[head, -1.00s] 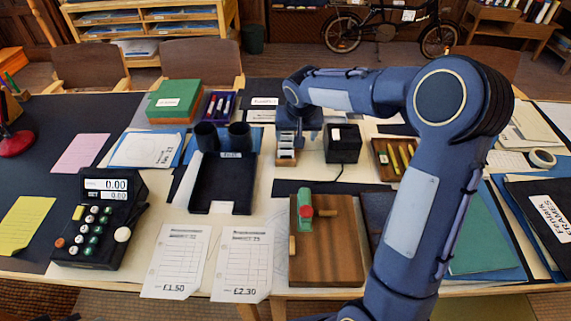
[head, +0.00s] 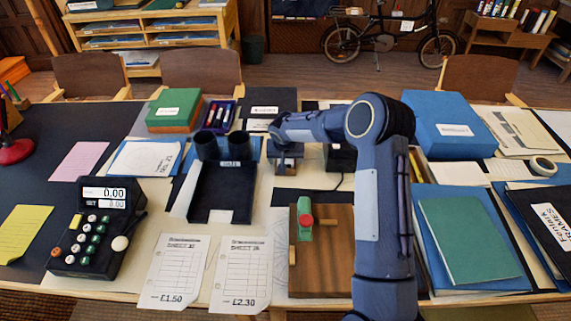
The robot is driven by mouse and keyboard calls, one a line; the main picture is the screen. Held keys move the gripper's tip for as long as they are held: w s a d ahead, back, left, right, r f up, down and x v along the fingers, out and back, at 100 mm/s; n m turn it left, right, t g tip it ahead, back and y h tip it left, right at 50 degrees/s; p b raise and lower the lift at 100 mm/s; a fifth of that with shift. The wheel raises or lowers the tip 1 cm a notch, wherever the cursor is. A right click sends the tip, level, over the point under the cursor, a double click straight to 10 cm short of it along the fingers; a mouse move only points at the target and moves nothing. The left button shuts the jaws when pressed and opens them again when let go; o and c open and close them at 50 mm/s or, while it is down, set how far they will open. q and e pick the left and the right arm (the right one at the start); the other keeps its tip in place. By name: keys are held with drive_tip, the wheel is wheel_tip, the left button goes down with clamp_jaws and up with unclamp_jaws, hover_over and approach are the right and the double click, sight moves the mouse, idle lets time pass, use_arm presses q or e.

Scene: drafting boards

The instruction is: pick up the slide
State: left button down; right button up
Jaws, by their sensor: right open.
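My right gripper (head: 285,148) is at the small wooden holder (head: 286,163) in the middle of the table, its jaws open and mostly hidden by the wrist. The gripper and wrist cover most of the holder, and I cannot make out a single slide in it now. I cannot tell whether the fingers touch anything. My left gripper is not in view.
A black tray (head: 222,190) with two dark cups (head: 208,145) lies left of the holder. A dark box (head: 340,160) stands close on its right. A wooden board (head: 330,270) with a green and red tool (head: 304,220) lies in front.

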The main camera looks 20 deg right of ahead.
drive_tip(key=shift+f, duration=0.15)
drive_tip(key=c, duration=1)
drive_tip(key=shift+c, duration=0.2)
